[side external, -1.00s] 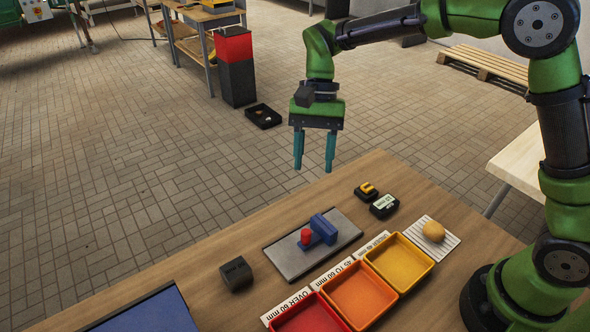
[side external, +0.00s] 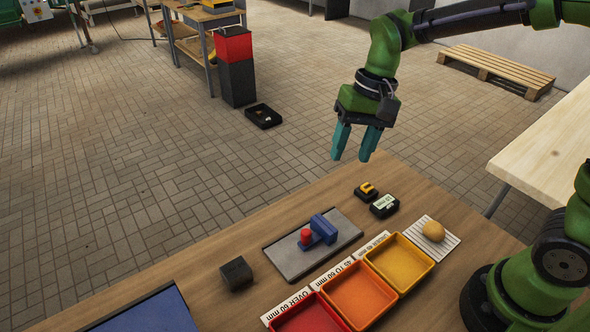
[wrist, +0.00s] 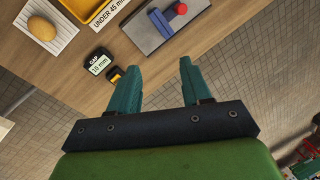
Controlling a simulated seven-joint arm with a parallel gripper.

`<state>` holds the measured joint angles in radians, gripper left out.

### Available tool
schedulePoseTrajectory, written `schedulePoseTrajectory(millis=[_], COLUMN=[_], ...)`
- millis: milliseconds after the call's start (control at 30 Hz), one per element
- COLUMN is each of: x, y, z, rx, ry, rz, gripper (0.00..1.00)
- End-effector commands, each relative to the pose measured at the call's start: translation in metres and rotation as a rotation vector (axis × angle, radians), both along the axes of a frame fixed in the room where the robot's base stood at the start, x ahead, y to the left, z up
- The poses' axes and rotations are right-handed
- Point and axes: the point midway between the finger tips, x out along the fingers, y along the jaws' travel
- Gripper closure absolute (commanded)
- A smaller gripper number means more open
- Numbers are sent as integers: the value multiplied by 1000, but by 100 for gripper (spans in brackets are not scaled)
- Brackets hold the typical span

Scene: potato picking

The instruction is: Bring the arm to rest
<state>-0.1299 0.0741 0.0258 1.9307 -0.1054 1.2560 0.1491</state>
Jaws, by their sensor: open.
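My gripper (side external: 355,143) is open and empty, held high near the far edge of the wooden table (side external: 225,290) in the side view. In the wrist view my gripper (wrist: 158,88) shows two teal fingers spread apart with nothing between them. One potato (side external: 433,231) lies on a striped white pad (side external: 450,243) at the table's right; it also shows in the wrist view (wrist: 41,28). The yellow tray (side external: 400,262), orange tray (side external: 358,296) and red tray (side external: 310,318) show no potato inside.
A grey plate (side external: 290,262) carries a blue block (side external: 322,228) with a red knob (side external: 306,237). A small display (side external: 384,206), a black-and-yellow item (side external: 366,191) and a dark block (side external: 236,273) stand on the table. The air around my gripper is clear.

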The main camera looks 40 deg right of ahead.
Motion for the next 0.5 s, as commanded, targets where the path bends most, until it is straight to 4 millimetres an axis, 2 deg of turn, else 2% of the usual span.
schedulePoseTrajectory(millis=[100, 300, 500], x=[-30, -76, -107], y=[-21, -48, -61], z=[17, 32, 39], rx=[-14, -53, -71], ry=[-160, -397, -538], rz=[41, 73, 48], gripper=[52, 52, 52])
